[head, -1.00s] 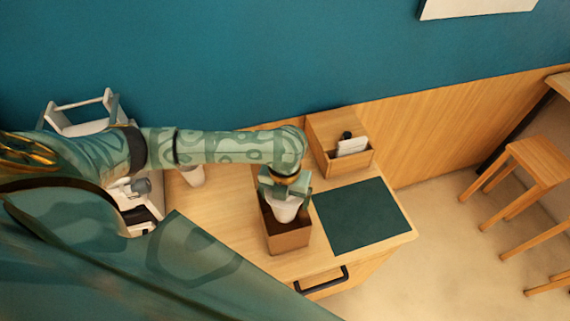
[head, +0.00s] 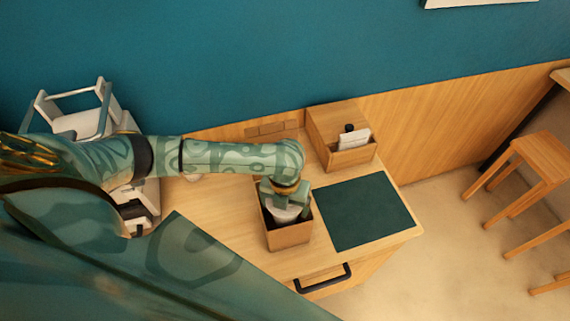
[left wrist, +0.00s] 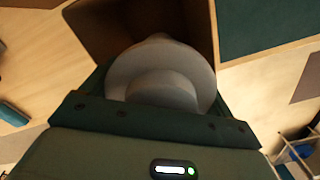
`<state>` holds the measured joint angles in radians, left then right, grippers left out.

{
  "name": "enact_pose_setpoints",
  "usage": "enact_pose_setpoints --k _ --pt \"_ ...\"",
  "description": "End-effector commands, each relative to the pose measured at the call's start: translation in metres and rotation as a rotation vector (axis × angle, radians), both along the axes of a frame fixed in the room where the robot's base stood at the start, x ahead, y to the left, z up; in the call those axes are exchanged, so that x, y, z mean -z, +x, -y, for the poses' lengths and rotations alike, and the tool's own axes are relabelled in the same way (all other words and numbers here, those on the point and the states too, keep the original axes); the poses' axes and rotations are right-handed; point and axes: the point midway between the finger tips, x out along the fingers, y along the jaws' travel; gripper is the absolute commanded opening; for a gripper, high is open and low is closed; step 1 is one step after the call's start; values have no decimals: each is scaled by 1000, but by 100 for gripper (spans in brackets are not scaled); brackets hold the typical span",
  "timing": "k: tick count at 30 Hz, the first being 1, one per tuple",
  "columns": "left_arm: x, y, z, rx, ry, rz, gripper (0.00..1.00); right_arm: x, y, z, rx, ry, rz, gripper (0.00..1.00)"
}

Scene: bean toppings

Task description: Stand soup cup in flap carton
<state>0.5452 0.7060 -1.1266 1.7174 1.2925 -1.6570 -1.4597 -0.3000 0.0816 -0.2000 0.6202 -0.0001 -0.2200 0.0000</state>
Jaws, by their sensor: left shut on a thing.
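The soup cup (head: 283,214) is white, with a wide round rim in the left wrist view (left wrist: 162,72). My left gripper (head: 284,200) is shut on it from above. The cup is at the mouth of the brown flap carton (head: 290,237), and its lower part is hidden by the carton's front wall. I cannot tell whether the cup touches the carton's floor. The carton's dark inside shows behind the cup in the left wrist view (left wrist: 110,25). My right gripper is not in view.
A dark green mat (head: 363,213) lies right of the carton. A wooden box (head: 340,135) with a white card stands behind. A white-framed machine (head: 80,110) is at the left. A drawer handle (head: 325,280) juts from the table front.

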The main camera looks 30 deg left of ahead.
Motion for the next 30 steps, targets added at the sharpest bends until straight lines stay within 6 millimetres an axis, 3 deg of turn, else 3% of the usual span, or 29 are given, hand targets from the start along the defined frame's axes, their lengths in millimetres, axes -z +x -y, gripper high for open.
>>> enact_pose_setpoints --k 13,15,30 --pt "5 0 0 0 -1 0 74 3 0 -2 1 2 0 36" --pt "5 0 0 0 -1 0 100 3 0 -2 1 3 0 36" --pt "-2 0 0 0 0 -1 100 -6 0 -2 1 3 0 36"
